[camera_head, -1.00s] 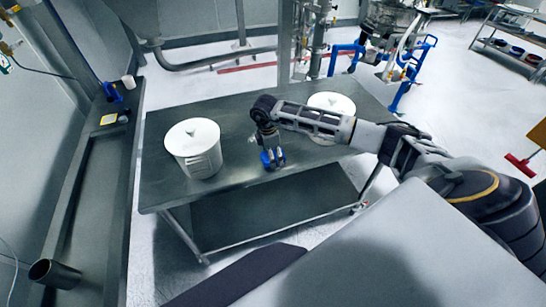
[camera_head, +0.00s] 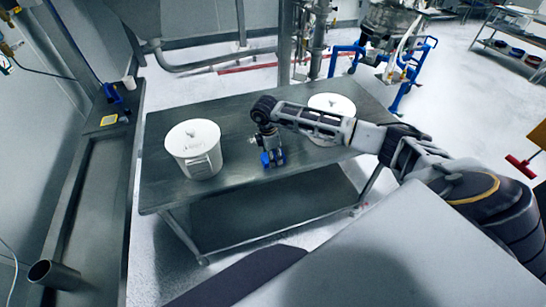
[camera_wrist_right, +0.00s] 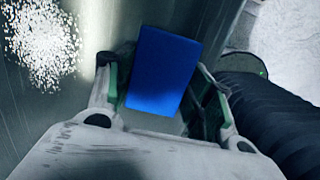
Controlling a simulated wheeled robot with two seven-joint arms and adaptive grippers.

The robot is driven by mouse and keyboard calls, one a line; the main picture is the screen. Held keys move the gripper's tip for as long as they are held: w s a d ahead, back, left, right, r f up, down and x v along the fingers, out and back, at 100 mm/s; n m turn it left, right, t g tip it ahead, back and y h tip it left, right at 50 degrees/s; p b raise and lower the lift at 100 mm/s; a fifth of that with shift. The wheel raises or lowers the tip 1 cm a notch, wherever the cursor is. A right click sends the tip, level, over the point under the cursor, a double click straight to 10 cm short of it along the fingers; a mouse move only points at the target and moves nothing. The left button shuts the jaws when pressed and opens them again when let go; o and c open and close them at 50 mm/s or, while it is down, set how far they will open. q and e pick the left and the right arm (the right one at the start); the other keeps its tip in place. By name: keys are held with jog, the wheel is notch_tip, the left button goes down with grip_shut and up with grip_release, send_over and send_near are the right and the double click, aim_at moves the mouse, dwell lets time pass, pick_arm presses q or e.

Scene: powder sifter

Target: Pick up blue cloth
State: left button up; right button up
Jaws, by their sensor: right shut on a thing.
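The blue cloth (camera_wrist_right: 163,70) shows in the right wrist view as a folded blue block between the two fingers of my right gripper (camera_wrist_right: 156,84). The fingers press on its left and right sides. In the head view, my right gripper (camera_head: 272,158) points down over the front edge area of the steel table, with the small blue cloth at its fingertips. I cannot tell whether the cloth still touches the table. My left gripper is not in view.
The steel table (camera_head: 235,112) holds a white lidded bucket (camera_head: 197,160) left of the gripper and another lidded bucket (camera_head: 330,104) behind my right arm. White powder (camera_wrist_right: 42,42) lies on the surface in the wrist view. A long trough (camera_head: 90,190) stands at the left.

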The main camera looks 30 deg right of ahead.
jog(key=shift+r, duration=0.1)
notch_tip(320, 180, up, 10)
jog(key=b, duration=0.1)
jog(key=shift+b, duration=0.35)
dwell(0.4)
